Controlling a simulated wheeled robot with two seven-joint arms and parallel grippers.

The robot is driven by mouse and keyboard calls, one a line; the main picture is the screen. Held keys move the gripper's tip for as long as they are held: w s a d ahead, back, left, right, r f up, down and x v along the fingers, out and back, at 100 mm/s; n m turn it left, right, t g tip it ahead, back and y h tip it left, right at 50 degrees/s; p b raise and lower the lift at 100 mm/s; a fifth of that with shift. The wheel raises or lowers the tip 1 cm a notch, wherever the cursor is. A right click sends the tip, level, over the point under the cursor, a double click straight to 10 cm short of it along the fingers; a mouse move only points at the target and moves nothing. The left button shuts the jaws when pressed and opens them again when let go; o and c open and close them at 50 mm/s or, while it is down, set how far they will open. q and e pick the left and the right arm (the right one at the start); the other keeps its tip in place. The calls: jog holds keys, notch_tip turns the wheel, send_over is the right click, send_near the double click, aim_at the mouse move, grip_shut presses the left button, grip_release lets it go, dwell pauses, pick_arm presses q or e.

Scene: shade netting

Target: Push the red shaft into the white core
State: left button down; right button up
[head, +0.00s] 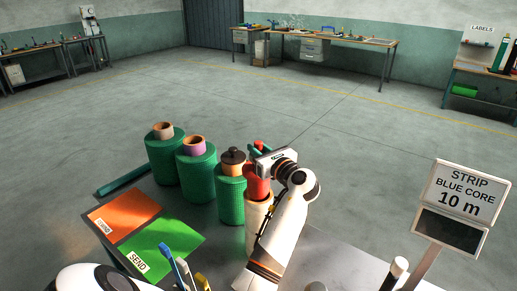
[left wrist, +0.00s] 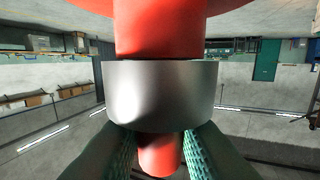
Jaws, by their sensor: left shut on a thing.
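The red shaft (head: 256,187) stands in line above a pale, off-white cylinder (head: 257,214), which looks like the white core. My forearm hides part of the core, and I cannot tell how deep the shaft sits in it. In the left wrist view, the red shaft (left wrist: 158,35) has a wide red flange, a grey metal collar (left wrist: 160,92) and a narrower red end. My left gripper (head: 259,150) is at the shaft's upper end, its green fingers shut around it. They also show in the left wrist view (left wrist: 160,145). My right gripper is not in view.
Green netting rolls with a tan core (head: 163,130), a purple core (head: 193,146) and a dark-topped core (head: 233,156) stand close to the left. Orange (head: 124,214) and green (head: 160,248) mats lie at front left. A sign (head: 464,192) reads "STRIP BLUE CORE 10 m".

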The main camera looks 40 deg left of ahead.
pick_arm(q)
jog(key=shift+f+p, duration=0.35)
jog(key=shift+p, duration=0.05)
dwell(0.5)
jog(key=shift+f+b, duration=0.8)
jog(key=shift+f, duration=1.45)
dwell(0.8)
jog(key=shift+f, duration=0.35)
jog(key=shift+f+b, duration=0.45)
jog(key=shift+f, duration=0.6)
jog(key=shift+f+b, duration=0.3)
jog(key=shift+f, duration=0.1)
